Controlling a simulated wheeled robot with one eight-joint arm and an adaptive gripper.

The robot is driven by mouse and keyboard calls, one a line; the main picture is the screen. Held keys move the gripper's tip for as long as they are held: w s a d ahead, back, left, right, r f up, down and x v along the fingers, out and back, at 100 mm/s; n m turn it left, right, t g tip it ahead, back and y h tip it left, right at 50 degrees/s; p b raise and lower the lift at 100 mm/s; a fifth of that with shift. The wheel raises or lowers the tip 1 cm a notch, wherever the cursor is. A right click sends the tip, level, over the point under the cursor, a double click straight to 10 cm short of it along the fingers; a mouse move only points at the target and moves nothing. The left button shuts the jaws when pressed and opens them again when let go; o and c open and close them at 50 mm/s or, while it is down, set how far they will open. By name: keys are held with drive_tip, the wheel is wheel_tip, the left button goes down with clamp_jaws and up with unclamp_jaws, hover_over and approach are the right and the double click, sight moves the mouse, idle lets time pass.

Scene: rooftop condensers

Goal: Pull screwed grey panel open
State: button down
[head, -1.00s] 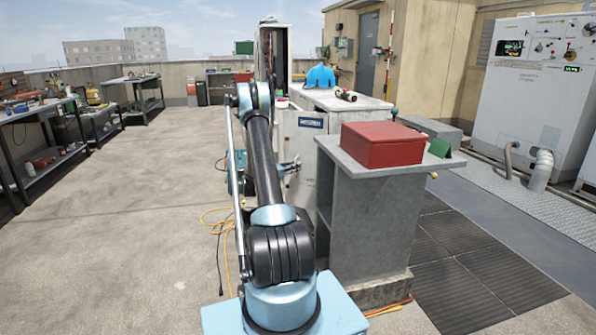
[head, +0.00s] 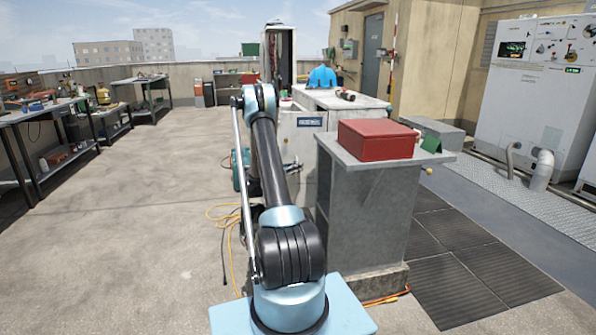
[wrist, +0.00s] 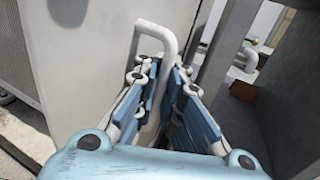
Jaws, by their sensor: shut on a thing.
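The pale grey panel (wrist: 95,60) fills the upper left of the wrist view, with a bent, light grey bar handle (wrist: 168,38) on it. My gripper (wrist: 162,78) is shut on this handle, its blue fingers on either side of the bar. In the head view, the grey cabinet front (head: 307,142) with a blue label (head: 310,122) stands beyond my arm. My arm hides part of it, and the gripper end there is mostly hidden. I cannot tell how far the panel stands open. No screws can be made out.
A grey stand (head: 365,215) with a red box (head: 375,140) on top is close on the right of my arm. A yellow cable (head: 225,215) lies on the floor at left. Workbenches (head: 50,110) line the left side.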

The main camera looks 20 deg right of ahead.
drive_tip(key=shift+w+a, duration=0.1)
drive_tip(key=shift+a, duration=0.2)
drive_tip(key=c, duration=2)
unclamp_jaws()
drive_tip(key=v, duration=1.2)
drive_tip(key=shift+r, duration=0.1)
